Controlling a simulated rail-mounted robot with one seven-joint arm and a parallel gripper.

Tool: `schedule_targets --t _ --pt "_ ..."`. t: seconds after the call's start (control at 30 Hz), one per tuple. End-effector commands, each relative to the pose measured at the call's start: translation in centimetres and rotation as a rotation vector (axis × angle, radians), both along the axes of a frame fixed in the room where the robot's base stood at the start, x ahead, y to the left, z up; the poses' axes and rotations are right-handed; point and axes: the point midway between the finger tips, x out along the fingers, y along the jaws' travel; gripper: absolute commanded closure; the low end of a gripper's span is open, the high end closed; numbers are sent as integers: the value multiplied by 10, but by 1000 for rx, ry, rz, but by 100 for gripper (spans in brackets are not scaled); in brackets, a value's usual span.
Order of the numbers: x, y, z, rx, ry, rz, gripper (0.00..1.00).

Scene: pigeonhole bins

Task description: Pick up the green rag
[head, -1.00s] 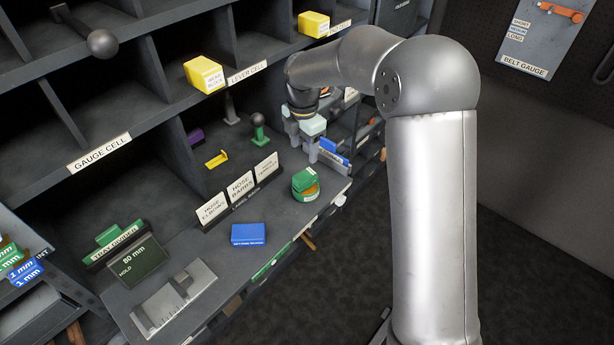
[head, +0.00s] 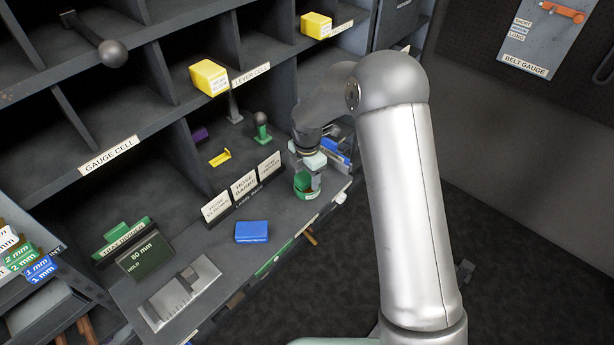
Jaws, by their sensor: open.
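I cannot make out a clear green rag. The gripper hides part of the item and the shelf behind.
A blue box (head: 251,232) lies left of the green item. White label cards (head: 244,186) stand behind. Yellow blocks (head: 209,77) sit on the shelf above. Bare shelf lies around the blue box.

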Motion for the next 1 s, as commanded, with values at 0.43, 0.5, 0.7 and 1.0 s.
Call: schedule_targets --t 0.43,0.5,0.7,1.0 --pt "0 0 0 1 -1 0 93" --pt "0 0 0 1 -1 0 93" --pt "1 0 6 0 -2 0 93" --pt "-17 -6 51 0 -4 0 93"
